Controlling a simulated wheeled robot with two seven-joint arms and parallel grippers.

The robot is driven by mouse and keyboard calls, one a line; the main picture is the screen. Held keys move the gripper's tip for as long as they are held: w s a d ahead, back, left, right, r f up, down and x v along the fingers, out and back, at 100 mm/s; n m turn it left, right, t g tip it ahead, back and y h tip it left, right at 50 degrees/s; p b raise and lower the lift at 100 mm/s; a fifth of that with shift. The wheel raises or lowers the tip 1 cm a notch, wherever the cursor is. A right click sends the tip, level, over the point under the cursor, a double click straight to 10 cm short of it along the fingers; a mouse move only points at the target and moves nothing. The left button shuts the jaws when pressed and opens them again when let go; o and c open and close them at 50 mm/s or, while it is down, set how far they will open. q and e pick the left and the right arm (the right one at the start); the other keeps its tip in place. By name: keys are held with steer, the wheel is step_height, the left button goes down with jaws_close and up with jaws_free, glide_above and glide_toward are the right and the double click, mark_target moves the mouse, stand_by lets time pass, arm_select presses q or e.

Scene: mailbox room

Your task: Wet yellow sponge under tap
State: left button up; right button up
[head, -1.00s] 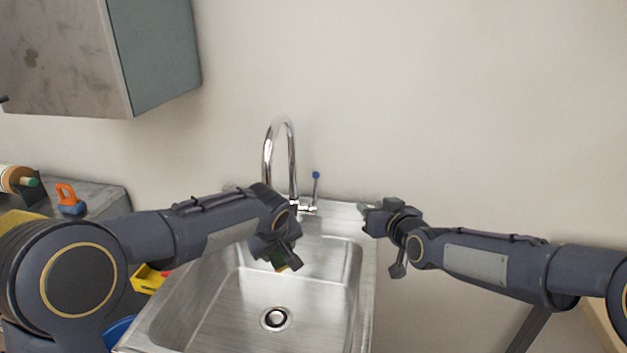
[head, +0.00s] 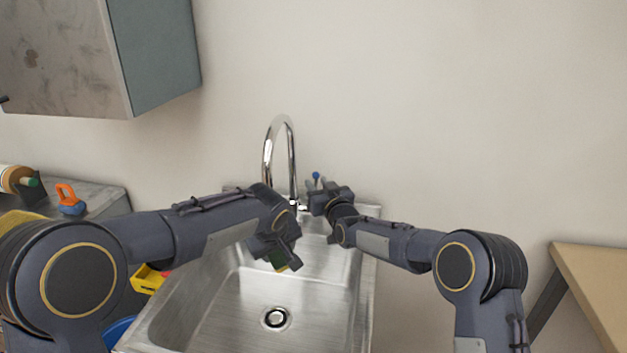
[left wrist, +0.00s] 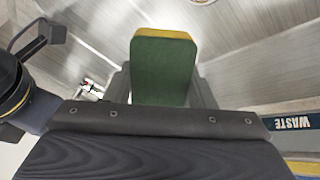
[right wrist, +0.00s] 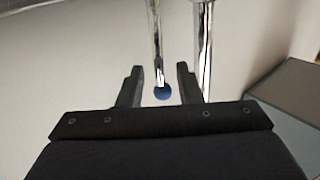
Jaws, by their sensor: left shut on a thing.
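The yellow sponge with a green side (left wrist: 163,68) is between the fingers of my left gripper (left wrist: 163,85), which is shut on it. In the head view the sponge (head: 279,261) shows only in part, below my left gripper (head: 277,258) and over the sink basin. The chrome tap (head: 280,140) arches up behind it. The tap's lever with a blue knob (head: 316,176) stands to the right of the spout. My right gripper (head: 312,190) is at the lever. In the right wrist view its fingers are open, with the blue knob (right wrist: 162,93) between them and apart from both.
The steel sink (head: 240,315) has a drain (head: 275,318) in its floor. A grey cabinet (head: 150,55) hangs at upper left. A counter at left holds an orange-handled thing (head: 67,199). A yellow bin (head: 147,278) is left of the sink. A wooden table (head: 590,280) is at right.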

steer(key=shift+x, duration=1.8)
jaws_close()
